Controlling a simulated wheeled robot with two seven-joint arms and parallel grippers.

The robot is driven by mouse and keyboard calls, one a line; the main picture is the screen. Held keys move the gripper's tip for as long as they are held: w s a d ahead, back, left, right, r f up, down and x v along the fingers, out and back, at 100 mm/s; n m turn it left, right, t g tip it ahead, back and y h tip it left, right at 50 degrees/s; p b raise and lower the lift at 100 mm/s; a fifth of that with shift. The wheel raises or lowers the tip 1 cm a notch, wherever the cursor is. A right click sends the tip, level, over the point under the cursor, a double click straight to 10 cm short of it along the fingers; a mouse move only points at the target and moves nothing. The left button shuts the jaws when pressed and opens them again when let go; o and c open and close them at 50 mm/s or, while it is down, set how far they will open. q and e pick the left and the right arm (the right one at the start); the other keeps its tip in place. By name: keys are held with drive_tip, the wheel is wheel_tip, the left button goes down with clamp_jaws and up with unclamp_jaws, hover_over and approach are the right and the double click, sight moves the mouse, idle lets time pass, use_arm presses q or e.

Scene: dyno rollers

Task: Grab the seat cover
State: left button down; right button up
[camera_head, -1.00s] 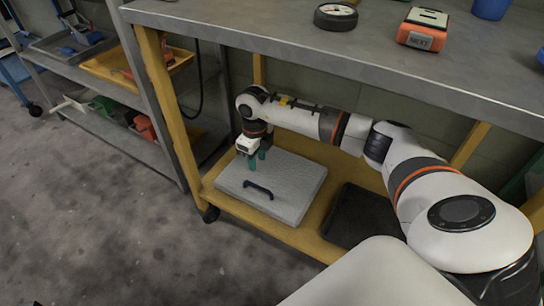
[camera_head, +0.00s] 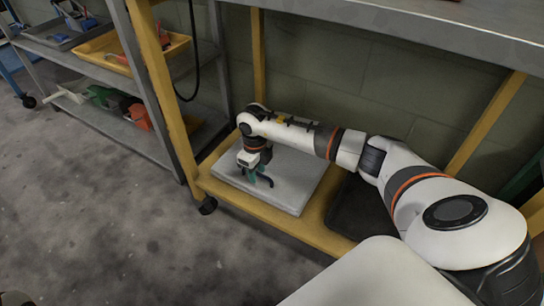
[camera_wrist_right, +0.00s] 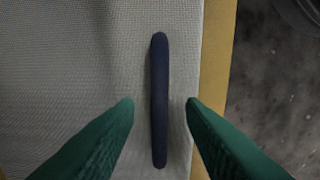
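The seat cover (camera_head: 290,190) is a flat, light grey, woven-looking slab. It lies on the yellow lower shelf under the bench, and fills much of the right wrist view (camera_wrist_right: 70,60). Its dark bar handle (camera_wrist_right: 159,100) runs up and down in that view. My right gripper (camera_head: 257,178) is at the handle, pointing down from above. Its green fingers (camera_wrist_right: 160,104) are open, one on each side of the handle, with gaps between. In the head view the gripper partly hides the handle. My left gripper does not show.
The bench top (camera_head: 430,22) overhangs my right arm. A yellow frame post stands left of the cover. A black mat or tray (camera_head: 352,208) lies right of the cover on the yellow shelf (camera_head: 300,230). Another rack (camera_head: 120,135) with tools stands at left. The floor in front is clear.

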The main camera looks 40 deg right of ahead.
clamp_jaws()
drive_tip(key=shift+r, duration=0.1)
idle(1.3)
